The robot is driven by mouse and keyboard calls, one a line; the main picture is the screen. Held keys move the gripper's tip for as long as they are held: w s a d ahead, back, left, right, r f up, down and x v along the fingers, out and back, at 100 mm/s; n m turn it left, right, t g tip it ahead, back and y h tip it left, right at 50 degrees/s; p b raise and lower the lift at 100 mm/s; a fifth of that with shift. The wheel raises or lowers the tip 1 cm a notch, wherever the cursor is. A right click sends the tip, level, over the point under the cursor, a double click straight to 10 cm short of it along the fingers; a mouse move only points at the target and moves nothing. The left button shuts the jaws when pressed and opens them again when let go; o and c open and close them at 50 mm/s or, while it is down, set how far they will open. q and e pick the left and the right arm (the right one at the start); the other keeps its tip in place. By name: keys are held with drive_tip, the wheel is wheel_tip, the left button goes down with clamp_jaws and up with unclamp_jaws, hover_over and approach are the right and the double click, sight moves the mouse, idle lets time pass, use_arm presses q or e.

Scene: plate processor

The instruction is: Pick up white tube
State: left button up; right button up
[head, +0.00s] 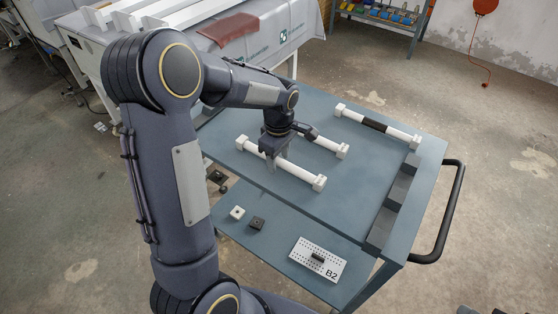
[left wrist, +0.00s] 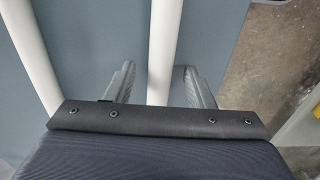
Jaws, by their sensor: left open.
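A white tube (head: 300,174) with blocky ends lies near the front edge of the blue-grey cart top (head: 345,195). My left gripper (head: 271,163) points down over its middle and hides part of it. In the left wrist view, the open fingers (left wrist: 160,85) stand one on each side of this tube (left wrist: 164,35), with gaps on both sides. A second white tube (head: 328,145) lies behind it, partly hidden by my gripper and arm; it also shows in the left wrist view (left wrist: 37,55). My right gripper is not in view.
A white tube with a black middle (head: 374,125) lies farther back. Dark blocks (head: 393,205) line the cart's right side, beside a black handle (head: 447,215). The lower shelf carries a perforated plate marked B2 (head: 318,262) and small blocks (head: 257,223).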

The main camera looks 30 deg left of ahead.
use_arm(q)
drive_tip(key=shift+f, duration=0.1)
drive_tip(key=shift+c, duration=0.3)
drive_tip(key=c, duration=1)
clamp_jaws()
